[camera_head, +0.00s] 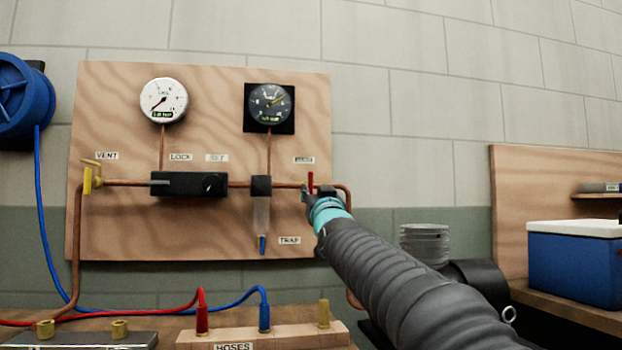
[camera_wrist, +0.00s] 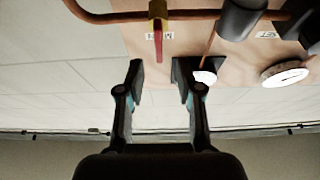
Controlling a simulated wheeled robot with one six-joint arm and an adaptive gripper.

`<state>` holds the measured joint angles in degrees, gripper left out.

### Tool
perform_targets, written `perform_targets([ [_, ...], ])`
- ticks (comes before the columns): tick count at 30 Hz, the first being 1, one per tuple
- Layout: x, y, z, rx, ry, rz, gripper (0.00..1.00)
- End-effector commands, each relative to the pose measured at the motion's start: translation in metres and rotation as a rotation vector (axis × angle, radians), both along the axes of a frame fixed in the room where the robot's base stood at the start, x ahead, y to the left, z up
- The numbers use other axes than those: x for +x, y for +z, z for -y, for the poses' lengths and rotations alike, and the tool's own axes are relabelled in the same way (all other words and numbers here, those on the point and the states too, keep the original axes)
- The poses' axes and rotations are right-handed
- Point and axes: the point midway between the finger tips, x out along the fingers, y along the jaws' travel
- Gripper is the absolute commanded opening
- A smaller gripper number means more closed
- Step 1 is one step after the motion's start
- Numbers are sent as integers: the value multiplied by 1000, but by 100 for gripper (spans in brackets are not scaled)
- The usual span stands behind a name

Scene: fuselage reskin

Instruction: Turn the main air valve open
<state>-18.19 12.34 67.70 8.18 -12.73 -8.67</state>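The main air valve's red lever handle (camera_head: 310,181) is at the right end of the copper pipe on the wooden panel, under a small label. In the wrist view the red lever (camera_wrist: 158,45) hangs from a brass valve body (camera_wrist: 157,10) and lies crosswise to the pipe. My gripper (camera_wrist: 159,75) is open and empty. Its two dark fingers are on either side of the lever's line, with the lever just beyond the tips and apparently not touched. In the head view my arm covers most of the gripper, so its fingers are hard to make out.
The panel (camera_head: 120,225) also carries a white gauge (camera_head: 164,100), a dark gauge (camera_head: 268,107), a yellow vent valve (camera_head: 92,178), a black lockout block (camera_head: 188,184) and a filter bowl (camera_head: 261,213). A hose manifold (camera_head: 270,335) is below. A blue cooler (camera_head: 575,265) stands right.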

Motion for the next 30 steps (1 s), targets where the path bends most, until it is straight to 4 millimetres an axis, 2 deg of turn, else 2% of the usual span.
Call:
perform_targets([
  [6,31,16,-7,-2,-3,1,35],
  [13,56,25,-13,0,-4,-1,35],
  [19,65,28,-16,-1,-4,-1,35],
  [29,66,28,-16,-2,-4,-1,35],
  [30,66,28,-16,-1,-4,-1,25],
])
